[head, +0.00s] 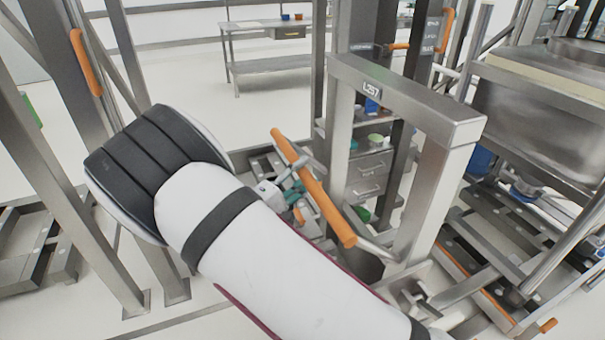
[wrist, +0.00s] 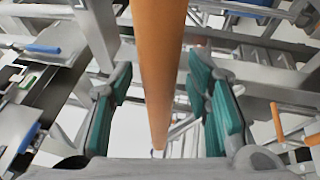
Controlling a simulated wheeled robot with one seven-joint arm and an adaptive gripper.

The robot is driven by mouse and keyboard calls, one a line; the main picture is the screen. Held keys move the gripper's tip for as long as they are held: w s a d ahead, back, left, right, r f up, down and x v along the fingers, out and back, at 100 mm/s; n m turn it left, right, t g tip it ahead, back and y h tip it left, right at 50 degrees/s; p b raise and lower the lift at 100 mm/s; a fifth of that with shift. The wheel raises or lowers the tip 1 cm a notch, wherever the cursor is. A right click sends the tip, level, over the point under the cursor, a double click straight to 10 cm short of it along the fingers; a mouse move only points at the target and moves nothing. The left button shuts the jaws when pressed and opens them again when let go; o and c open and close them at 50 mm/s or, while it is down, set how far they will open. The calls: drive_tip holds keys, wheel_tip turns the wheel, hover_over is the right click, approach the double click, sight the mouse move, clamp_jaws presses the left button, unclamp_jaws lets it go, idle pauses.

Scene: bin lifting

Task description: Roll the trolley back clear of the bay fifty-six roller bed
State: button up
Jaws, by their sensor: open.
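An orange handle bar (head: 327,207) runs diagonally beside a grey metal frame (head: 437,185) with a plate reading L257. It seems to be the trolley's handle, but the join is partly hidden by my arm. My gripper (head: 293,190) is at the bar's upper half, mostly hidden behind my white arm. In the wrist view the orange bar (wrist: 158,65) passes between the open teal-padded fingers of my gripper (wrist: 165,112), with gaps on both sides. Which structure is the bay fifty-six roller bed I cannot tell.
A large metal bin (head: 535,115) stands on a rack at the right, above low rails (head: 505,235). Steel posts (head: 85,200) with an orange grip stand at the left. A workbench (head: 268,28) is at the back, with open floor (head: 195,75) before it.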

drive_tip(key=shift+d, duration=0.1)
clamp_jaws()
